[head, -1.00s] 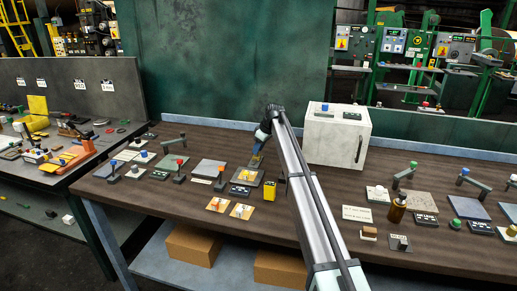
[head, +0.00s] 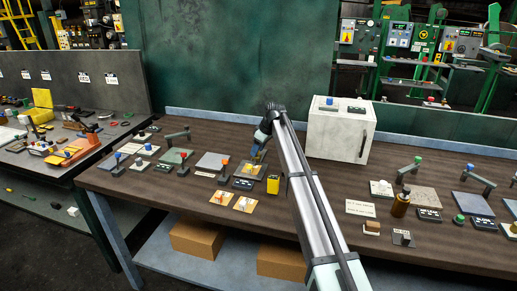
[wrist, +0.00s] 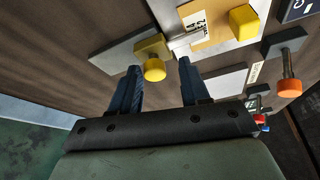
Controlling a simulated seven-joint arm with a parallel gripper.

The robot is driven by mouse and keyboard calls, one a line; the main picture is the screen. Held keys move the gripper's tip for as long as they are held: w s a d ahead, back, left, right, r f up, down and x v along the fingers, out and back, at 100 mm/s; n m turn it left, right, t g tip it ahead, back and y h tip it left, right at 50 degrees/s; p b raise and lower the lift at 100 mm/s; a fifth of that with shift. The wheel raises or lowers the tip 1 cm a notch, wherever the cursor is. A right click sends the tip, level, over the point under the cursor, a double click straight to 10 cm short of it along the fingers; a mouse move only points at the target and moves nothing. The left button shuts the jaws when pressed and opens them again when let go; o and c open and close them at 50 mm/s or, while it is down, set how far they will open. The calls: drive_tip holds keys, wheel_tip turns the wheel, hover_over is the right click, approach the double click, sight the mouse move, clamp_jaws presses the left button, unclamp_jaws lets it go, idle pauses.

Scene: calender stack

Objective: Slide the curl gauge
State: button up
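I cannot tell by name which fixture is the curl gauge. My gripper (head: 258,155) is low over a grey plate with an orange card (head: 249,168), on the left half of the brown bench. In the wrist view my gripper (wrist: 159,68) is open, with blue fingers. A round yellow knob (wrist: 155,70) on a grey block (wrist: 133,53) shows in the gap between the fingertips. I cannot tell whether either finger touches it. Beyond it, a yellow block (wrist: 244,22) sits on an orange card with a partly readable label.
A white cabinet (head: 339,130) stands behind right. Bare wood lies in front of the cabinet.

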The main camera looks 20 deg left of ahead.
drive_tip(key=shift+o, duration=0.4)
drive_tip(key=shift+w, duration=0.1)
drive_tip(key=shift+r, duration=0.1)
drive_tip(key=shift+d+r, duration=0.1)
drive_tip(key=shift+r, duration=0.1)
drive_tip(key=v, duration=1.3)
drive_tip(key=shift+d, duration=0.1)
